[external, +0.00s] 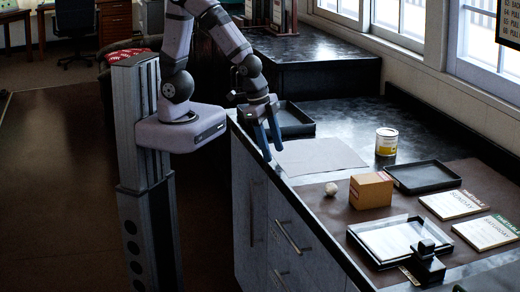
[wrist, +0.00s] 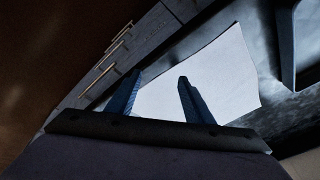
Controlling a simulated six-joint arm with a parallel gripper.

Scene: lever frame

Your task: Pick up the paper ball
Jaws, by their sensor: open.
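The paper ball (external: 331,188) is a small cream crumpled lump on the brown mat of the counter, left of the cardboard box. It does not show in the wrist view. My gripper (external: 269,154) is open and empty, with blue fingers pointing down near the counter's front edge. It is to the left of and farther back than the ball, clear of it. In the wrist view the two fingers of my gripper (wrist: 155,92) stand apart with a pale sheet (wrist: 222,75) beyond them.
The cardboard box (external: 370,191) stands close right of the ball. Another dark tray (external: 307,128) is behind my gripper. Drawer handles (external: 287,237) line the counter front.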

